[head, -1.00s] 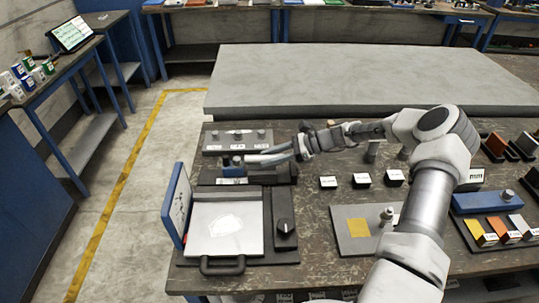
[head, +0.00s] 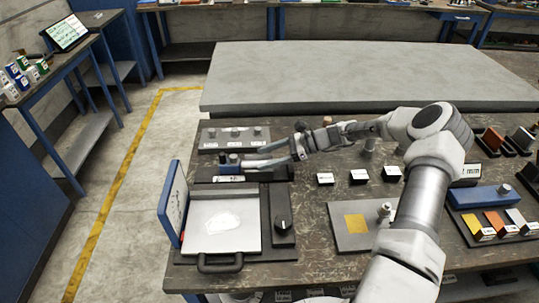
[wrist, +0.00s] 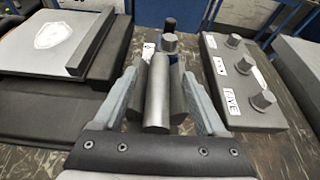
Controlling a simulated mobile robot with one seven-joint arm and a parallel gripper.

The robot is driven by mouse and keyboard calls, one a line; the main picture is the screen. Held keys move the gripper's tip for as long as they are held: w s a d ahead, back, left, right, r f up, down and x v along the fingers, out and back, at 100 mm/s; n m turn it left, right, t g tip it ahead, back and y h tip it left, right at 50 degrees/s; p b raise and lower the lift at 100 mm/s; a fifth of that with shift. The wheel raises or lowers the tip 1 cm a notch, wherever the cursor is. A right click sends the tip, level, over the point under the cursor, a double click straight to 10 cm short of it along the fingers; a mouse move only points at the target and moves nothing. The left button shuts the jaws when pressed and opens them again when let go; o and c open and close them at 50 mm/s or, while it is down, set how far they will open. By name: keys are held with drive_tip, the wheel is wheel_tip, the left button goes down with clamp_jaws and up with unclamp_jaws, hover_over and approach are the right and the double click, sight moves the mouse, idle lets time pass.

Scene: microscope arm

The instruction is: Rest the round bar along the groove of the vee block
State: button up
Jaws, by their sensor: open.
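My gripper (wrist: 162,100) is open, with one grey-blue finger on each side of the round bar. The round bar (wrist: 156,95) is a plain grey cylinder pointing away from the wrist camera, its near end facing me. It lies between two grey flanks of what looks like the vee block (wrist: 180,85), and appears to rest along its groove. Gaps show between the fingers and the block. In the head view my gripper (head: 252,157) is low over the back left of the bench; bar and block are too small and covered to make out there.
A blue block with a black knob (wrist: 170,24) and a grey peg (wrist: 169,43) stands just beyond the bar. A grey plate with several pegs (wrist: 245,85) is at right. A dark-based unit with a hinged panel (head: 222,222) is in front. Small labelled blocks (head: 358,176) stand rightward.

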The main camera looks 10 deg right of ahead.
drive_tip(key=v, duration=1.7)
drive_tip(key=shift+d+r, duration=0.15)
drive_tip(key=shift+r, duration=0.15)
drive_tip(key=shift+s, duration=0.1)
drive_tip(key=s+a+r+n+h, duration=0.6)
drive_tip(key=s+a+r, duration=0.1)
drive_tip(key=r, duration=0.4)
drive_tip(key=s+a+r+n+h, duration=0.6)
drive_tip(key=s+a+r, duration=0.15)
drive_tip(key=r, duration=0.35)
drive_tip(key=s+a+n+t+h+p, duration=0.1)
drive_tip(key=s+a+n+t+p, duration=0.1)
drive_tip(key=s+n, duration=0.6)
drive_tip(key=s+a, duration=0.1)
drive_tip(key=s, duration=0.6)
drive_tip(key=shift+f+t, duration=0.25)
drive_tip(key=shift+t, duration=0.15)
